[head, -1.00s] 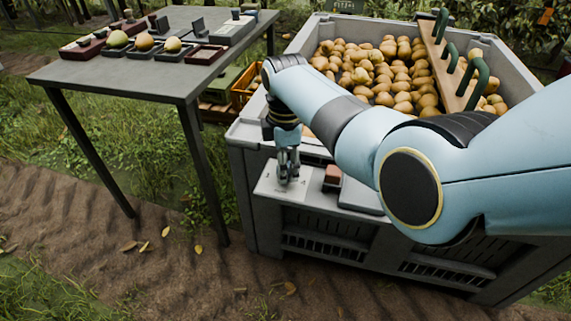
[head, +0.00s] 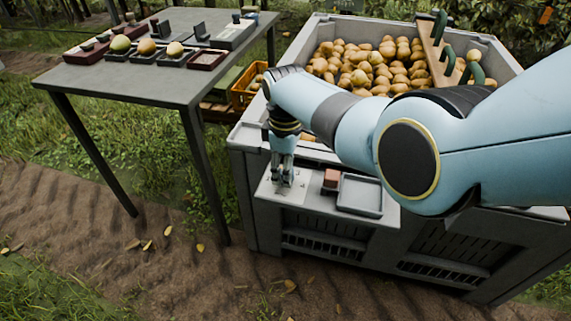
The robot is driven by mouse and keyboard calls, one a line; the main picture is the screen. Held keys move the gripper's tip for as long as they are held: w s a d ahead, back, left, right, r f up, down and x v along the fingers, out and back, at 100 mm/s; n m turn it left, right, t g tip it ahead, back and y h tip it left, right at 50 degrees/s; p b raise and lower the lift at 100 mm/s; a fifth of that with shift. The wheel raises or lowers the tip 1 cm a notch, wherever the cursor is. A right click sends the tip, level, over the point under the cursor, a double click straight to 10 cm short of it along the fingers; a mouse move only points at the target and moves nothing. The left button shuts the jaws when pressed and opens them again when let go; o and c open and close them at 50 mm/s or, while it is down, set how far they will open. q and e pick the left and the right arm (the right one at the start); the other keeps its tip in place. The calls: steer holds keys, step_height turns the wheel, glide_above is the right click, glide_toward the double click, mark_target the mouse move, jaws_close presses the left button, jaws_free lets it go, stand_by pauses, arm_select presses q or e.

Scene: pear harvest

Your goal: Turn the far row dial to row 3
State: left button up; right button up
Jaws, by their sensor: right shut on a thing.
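My right arm reaches in from the right across the pear bin. My right gripper (head: 282,178) points down at a pale panel (head: 296,194) on the near ledge of the bin. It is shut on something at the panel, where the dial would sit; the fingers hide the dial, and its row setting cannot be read. Small dark marks show on the panel around the fingertips. My left gripper is not in the view.
A reddish-brown block (head: 331,178) and an empty grey tray (head: 361,194) sit right of the panel. The large grey bin (head: 500,58) holds many pears and a wooden board with green hooks (head: 437,52). A grey table (head: 140,82) with trays of fruit stands left. An orange crate (head: 240,97) sits between.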

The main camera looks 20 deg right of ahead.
steer(key=m+p, duration=0.1)
steer(key=m, duration=0.3)
steer(key=shift+m, duration=0.3)
steer(key=m, duration=0.4)
steer(key=shift+m+p, duration=0.3)
steer(key=shift+p, duration=0.05)
steer(key=m, duration=0.4)
steer(key=shift+m, duration=2.5)
steer(key=o, duration=1.2)
step_height(320, 180, up, 12)
